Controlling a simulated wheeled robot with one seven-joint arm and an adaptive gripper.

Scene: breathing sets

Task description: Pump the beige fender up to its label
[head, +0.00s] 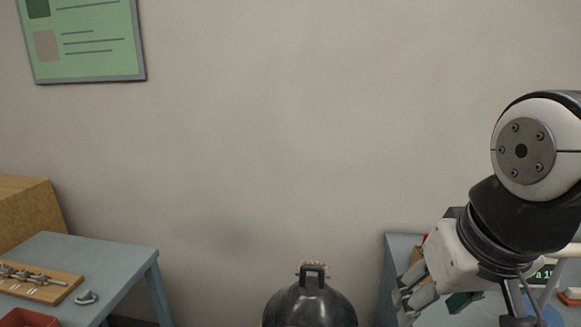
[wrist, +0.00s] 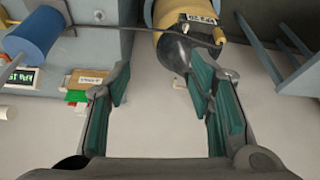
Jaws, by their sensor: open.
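A beige rounded body with a printed label and a dark end, apparently the beige fender (wrist: 188,10), is at the top of the wrist view, cut off by the edge. The label's lettering is too small to read surely. A dark hose (wrist: 120,27) runs from near a blue cylinder (wrist: 32,33) across to the fender's dark end. In the head view a black dome with a handle (head: 312,302) shows at the bottom; its lower part is out of frame. My gripper (wrist: 160,88) is open and empty, its fingers just short of the fender's dark end; it also shows in the head view (head: 410,296).
A right-hand table (head: 400,244) bears a lit display (wrist: 22,79) and a small labelled box (wrist: 90,79). Pale floor lies between.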

